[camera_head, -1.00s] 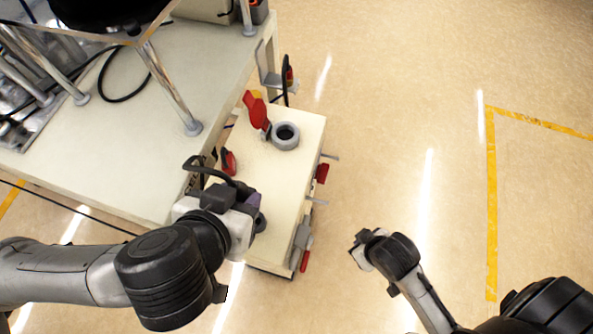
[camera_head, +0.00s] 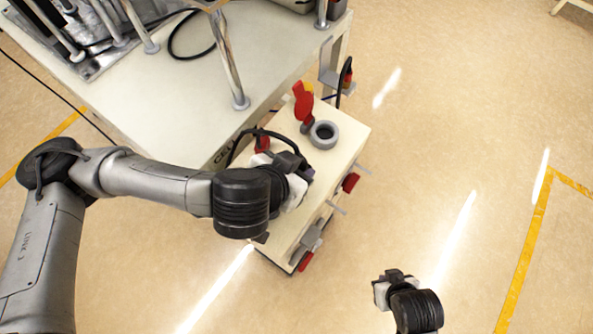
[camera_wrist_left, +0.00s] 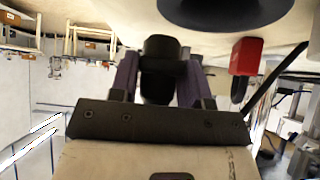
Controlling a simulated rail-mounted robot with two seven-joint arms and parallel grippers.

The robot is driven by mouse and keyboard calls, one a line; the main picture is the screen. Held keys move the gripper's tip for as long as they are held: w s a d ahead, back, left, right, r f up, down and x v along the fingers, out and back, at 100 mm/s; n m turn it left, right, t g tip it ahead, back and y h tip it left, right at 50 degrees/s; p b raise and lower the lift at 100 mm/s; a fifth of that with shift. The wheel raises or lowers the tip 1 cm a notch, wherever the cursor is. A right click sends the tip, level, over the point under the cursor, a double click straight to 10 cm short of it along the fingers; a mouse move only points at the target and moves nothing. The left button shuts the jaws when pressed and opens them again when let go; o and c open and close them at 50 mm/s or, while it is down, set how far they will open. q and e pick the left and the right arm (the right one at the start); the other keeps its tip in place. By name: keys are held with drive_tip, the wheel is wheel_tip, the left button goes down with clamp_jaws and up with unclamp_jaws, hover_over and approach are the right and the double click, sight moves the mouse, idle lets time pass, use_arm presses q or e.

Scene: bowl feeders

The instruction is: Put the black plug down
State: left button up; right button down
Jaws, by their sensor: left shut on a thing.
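The black plug (camera_wrist_left: 160,72) sits between the two purple fingers of my left gripper (camera_wrist_left: 158,85) in the left wrist view. My left gripper is shut on it. In the head view my left gripper (camera_head: 306,176) is over the left part of the cream cart top (camera_head: 345,133); the plug is hidden there behind the wrist. I cannot tell whether the plug touches the cart. My right gripper (camera_head: 382,288) hangs over the floor right of the cart, and its fingers are too small to read.
A grey ring (camera_head: 323,134) and a red part (camera_head: 303,104) are at the back of the cart top. Red-handled parts (camera_head: 350,182) stick out from its right side. A large cream table (camera_head: 185,100) with metal legs stands left. Floor to the right is clear.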

use_arm(q)
drive_tip(key=shift+f, duration=1)
use_arm(e)
drive_tip(key=shift+s+d+f, duration=0.1)
drive_tip(key=shift+f, duration=0.1)
use_arm(q)
drive_tip(key=o, duration=1)
drive_tip(key=shift+o, duration=0.2)
